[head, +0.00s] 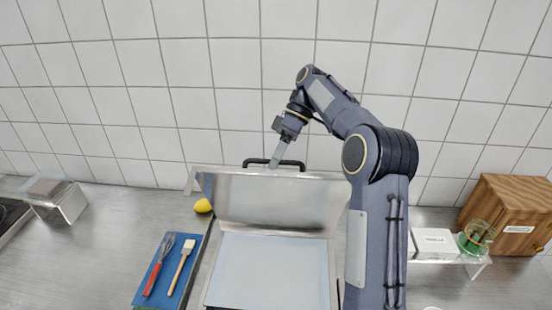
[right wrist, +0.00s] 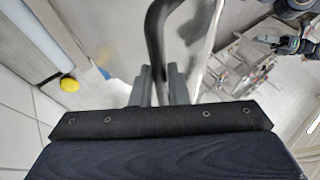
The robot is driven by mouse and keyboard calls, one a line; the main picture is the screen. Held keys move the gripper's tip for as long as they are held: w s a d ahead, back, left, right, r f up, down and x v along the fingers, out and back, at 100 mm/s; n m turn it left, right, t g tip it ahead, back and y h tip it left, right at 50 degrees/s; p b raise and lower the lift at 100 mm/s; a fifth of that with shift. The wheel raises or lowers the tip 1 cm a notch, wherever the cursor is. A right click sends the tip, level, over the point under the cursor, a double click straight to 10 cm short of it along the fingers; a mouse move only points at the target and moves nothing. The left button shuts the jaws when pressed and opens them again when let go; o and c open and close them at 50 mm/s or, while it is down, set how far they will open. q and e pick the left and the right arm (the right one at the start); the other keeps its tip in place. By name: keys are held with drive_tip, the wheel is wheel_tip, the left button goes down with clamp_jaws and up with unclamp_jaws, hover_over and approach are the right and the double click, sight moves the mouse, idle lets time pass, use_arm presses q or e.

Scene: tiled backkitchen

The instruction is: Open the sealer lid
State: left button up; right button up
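The sealer (head: 270,270) is a steel box with a pale flat inner surface, at the bottom middle of the head view. Its steel lid (head: 265,205) stands raised at the back, with the inside facing me. A black handle (head: 255,162) is on the lid's top edge and shows as a dark bar in the right wrist view (right wrist: 155,35).
Left of the sealer, a blue board (head: 150,292) holds a whisk (head: 158,265) and a brush (head: 181,266). A yellow lemon (head: 203,206) lies by the lid's left side. A wooden box (head: 507,215) and a low stand (head: 450,257) are at right. The tiled wall is close behind.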

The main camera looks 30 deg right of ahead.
drive_tip(key=o, duration=0.4)
drive_tip(key=shift+w+d+f, duration=0.35)
drive_tip(key=shift+d+f, duration=0.05)
drive_tip(key=shift+f, duration=0.25)
use_arm(q)
drive_tip(key=shift+w+d, duration=0.15)
drive_tip(key=shift+w, duration=0.05)
use_arm(e)
drive_tip(key=shift+a+r, duration=0.15)
drive_tip(key=shift+r, duration=0.1)
